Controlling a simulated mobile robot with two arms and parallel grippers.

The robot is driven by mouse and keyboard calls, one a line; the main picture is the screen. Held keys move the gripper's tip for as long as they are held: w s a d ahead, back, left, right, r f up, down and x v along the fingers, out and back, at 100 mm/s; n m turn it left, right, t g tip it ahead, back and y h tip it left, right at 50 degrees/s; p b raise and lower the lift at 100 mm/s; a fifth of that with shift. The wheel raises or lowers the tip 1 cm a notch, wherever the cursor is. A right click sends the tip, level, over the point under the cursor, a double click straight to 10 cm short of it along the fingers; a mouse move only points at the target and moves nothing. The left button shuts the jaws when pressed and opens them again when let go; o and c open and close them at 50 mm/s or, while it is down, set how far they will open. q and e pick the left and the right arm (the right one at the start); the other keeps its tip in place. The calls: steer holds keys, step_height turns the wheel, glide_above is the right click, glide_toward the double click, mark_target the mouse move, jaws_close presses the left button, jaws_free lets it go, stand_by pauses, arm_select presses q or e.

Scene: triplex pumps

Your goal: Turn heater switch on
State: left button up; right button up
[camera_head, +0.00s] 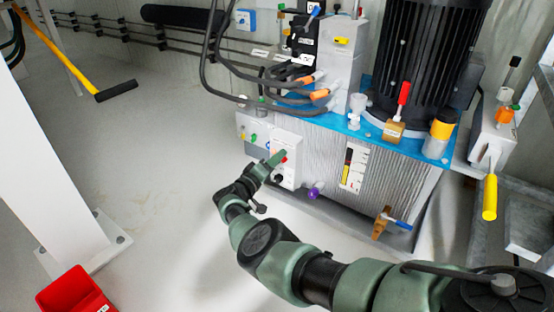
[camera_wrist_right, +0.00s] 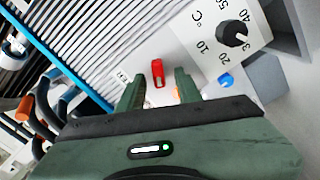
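The heater control box (camera_head: 288,148) is a white panel on the left side of the pump unit. A red switch (camera_wrist_right: 157,73), which looks like the heater switch, stands on the panel; it also shows as a small red spot in the head view (camera_head: 284,159). My right gripper (camera_wrist_right: 158,77) is open, with one finger to each side of the red switch in the wrist view. I cannot tell whether either finger touches it. In the head view the right gripper (camera_head: 276,159) is at the panel's face. My left gripper is not in view.
A black temperature dial (camera_wrist_right: 233,33) with a °C scale and a blue knob (camera_wrist_right: 226,80) sit right of the switch in the wrist view. Cables (camera_head: 240,70) hang above the box. Open floor (camera_head: 150,150) lies left.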

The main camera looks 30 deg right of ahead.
steer(key=p+v, duration=0.3)
steer(key=v, duration=0.4)
steer(key=shift+s+a, duration=0.15)
steer(key=shift+a, duration=0.1)
